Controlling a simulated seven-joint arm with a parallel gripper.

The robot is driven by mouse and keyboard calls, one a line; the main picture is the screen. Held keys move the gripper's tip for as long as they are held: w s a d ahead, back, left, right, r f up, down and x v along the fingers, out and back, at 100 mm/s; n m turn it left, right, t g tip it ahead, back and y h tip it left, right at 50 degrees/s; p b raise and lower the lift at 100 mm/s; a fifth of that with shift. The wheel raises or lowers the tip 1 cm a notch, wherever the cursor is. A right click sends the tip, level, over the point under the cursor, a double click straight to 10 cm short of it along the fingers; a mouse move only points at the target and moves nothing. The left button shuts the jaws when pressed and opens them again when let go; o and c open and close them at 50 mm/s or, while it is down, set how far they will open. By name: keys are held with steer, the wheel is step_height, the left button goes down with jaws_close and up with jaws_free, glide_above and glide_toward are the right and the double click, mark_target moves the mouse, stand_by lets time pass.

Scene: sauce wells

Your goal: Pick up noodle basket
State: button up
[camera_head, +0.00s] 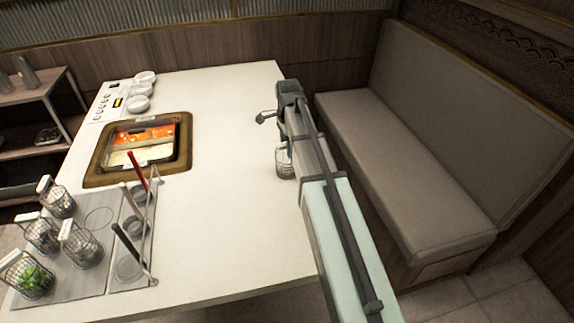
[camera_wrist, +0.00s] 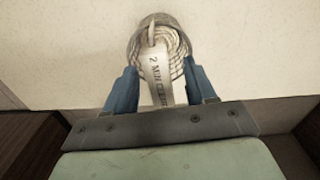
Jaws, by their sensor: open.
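A wire noodle basket (camera_head: 284,168) stands at the right edge of the white table, partly hidden by my arm. In the wrist view the noodle basket (camera_wrist: 166,27) holds pale noodles, and its light handle (camera_wrist: 157,75) carries printed text starting "2 MIN". My gripper (camera_wrist: 160,72) is open, with one blue finger on each side of the handle. There are gaps between the fingers and the handle. In the head view my gripper (camera_head: 283,137) is just above the basket, and its fingers are hard to make out.
Several other baskets (camera_head: 80,243) stand on a grey panel at the left, one with greens. A brown-framed pot (camera_head: 97,172) with red and pale soup is set in the table (camera_head: 225,200). Ladles (camera_head: 137,168) stand beside it. White bowls (camera_head: 138,104) are behind. A bench (camera_head: 400,160) is at right.

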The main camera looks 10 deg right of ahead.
jaws_close()
stand_by(0.3)
stand_by(0.3)
